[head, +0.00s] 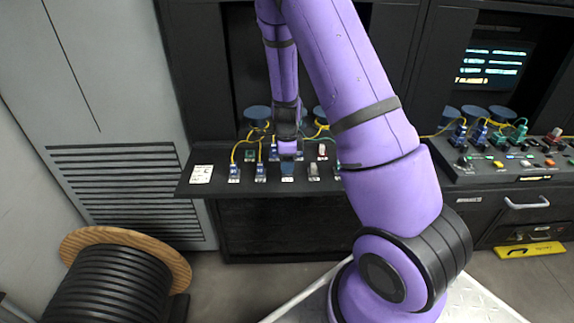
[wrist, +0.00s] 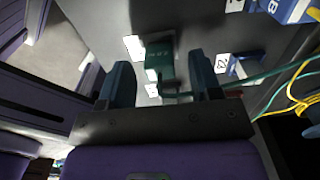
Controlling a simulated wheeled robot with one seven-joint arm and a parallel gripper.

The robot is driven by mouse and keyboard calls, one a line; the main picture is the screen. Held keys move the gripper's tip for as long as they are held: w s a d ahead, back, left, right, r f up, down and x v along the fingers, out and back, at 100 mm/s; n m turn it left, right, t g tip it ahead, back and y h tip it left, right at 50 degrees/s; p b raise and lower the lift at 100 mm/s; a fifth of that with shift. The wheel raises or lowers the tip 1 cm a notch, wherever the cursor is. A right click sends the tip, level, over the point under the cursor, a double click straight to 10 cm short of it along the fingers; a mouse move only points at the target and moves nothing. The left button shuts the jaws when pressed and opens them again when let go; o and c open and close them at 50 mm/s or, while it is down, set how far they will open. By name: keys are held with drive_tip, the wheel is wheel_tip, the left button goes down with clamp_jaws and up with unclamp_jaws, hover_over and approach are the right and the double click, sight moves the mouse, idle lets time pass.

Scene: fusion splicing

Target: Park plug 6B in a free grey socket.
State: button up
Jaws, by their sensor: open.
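My gripper (wrist: 160,68) is open, its two dark blue fingers on either side of a green block (wrist: 160,55) in the wrist view. The block has small marks on its top that I cannot read, and a green cable runs from near it to the right. I cannot tell whether it is plug 6B, or whether the fingers touch it. In the head view my gripper (head: 288,150) is over the middle of the shelf and hides part of the row there. A pale grey socket (head: 314,171) shows right of it; I cannot tell if it is free.
Blue plugs (head: 234,172) with yellow cables stand on the dark shelf (head: 205,187). In the wrist view a blue plug (wrist: 293,8) and a blue piece (wrist: 240,66) lie right of my fingers. A button console (head: 510,165) is at right, a cable reel (head: 115,285) at lower left.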

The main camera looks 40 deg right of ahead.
wheel_tip(320, 180, up, 9)
drive_tip(key=shift+r, duration=0.1)
